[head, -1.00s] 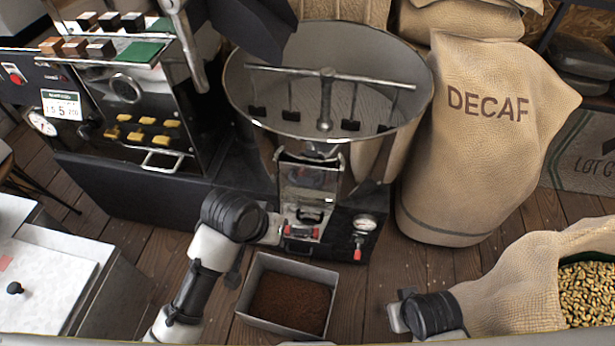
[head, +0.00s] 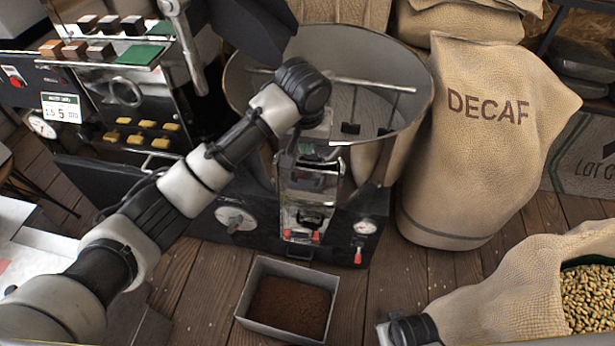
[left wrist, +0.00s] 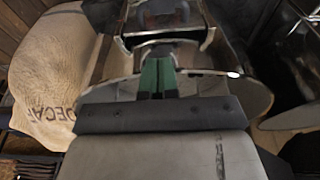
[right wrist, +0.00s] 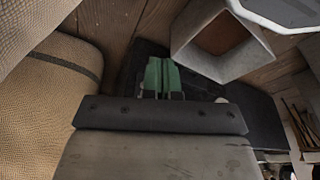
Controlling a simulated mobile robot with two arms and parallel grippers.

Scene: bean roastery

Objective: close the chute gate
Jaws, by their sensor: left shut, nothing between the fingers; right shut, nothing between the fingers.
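The metal chute (head: 308,215) with its gate stands upright at the front of the round cooling drum (head: 390,80), its shiny frame and small handle facing me. The wrist hides part of its top, so I cannot tell how far the gate is open. My left gripper (head: 305,148) points down at the top of the chute; its green fingertips (left wrist: 158,75) are together and empty in the left wrist view, in front of the metal frame (left wrist: 165,25). I cannot tell if they touch it. My right gripper (right wrist: 163,76) is shut and empty, low beside the sack.
A metal bin (head: 248,318) of brown grounds stands on the floor below the chute. A DECAF sack (head: 480,170) and an open sack of beans (head: 510,290) stand at right. A pressure gauge (head: 366,227) sits beside the chute. The roaster panel (head: 60,105) is at left.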

